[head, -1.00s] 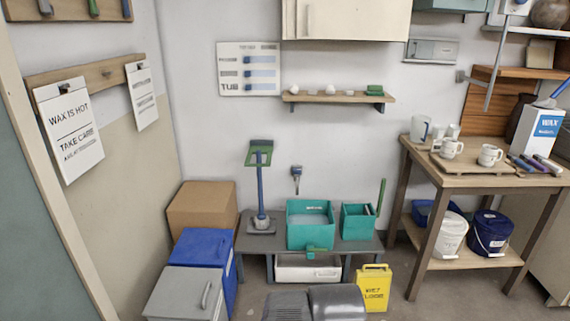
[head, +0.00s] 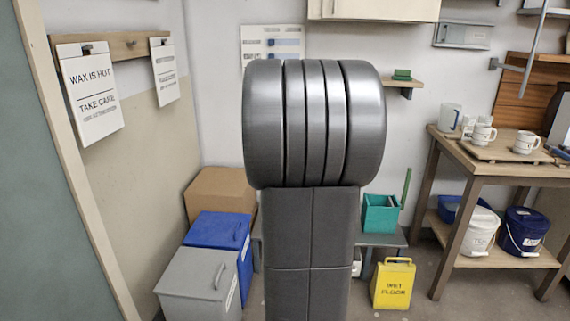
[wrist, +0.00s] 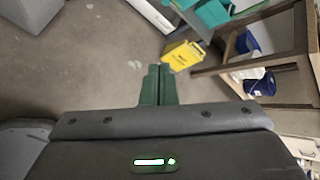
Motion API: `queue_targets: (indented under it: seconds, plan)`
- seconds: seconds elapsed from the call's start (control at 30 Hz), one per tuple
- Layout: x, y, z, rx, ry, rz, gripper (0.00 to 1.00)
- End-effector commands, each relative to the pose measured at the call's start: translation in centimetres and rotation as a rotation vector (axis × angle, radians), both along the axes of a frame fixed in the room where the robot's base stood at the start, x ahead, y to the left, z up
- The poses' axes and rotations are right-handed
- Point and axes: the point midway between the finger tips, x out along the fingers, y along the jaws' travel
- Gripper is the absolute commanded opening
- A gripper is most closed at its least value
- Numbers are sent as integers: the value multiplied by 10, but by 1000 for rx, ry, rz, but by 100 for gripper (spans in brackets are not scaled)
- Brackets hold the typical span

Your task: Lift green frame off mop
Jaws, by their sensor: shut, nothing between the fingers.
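The mop and its green frame are hidden in the head view behind my raised arm. I cannot make out either one in the wrist view. My gripper (wrist: 158,70) shows in the wrist view as two dark green fingers lying together, with nothing between them. It hangs over open grey floor, short of the yellow sign. My gripper itself does not show in the head view.
A yellow wet-floor sign (head: 393,284) stands before the low bench, with a teal bucket (head: 381,214) on the bench. Blue (head: 218,232) and grey (head: 200,284) bins stand left. A wooden table (head: 470,166) with mugs stands right. Floor is clear around the sign.

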Motion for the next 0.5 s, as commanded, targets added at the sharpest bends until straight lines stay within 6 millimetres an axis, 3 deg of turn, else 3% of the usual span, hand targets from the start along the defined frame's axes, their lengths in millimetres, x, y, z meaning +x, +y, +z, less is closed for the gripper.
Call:
queue_targets:
  seconds: [0.03,0.2,0.5]
  plan:
    - [11,-5,-20,75,-47,-117,0]
    - [35,-27,-44,333,-261,-504,0]
    - [45,-53,-64,599,-550,-858,0]
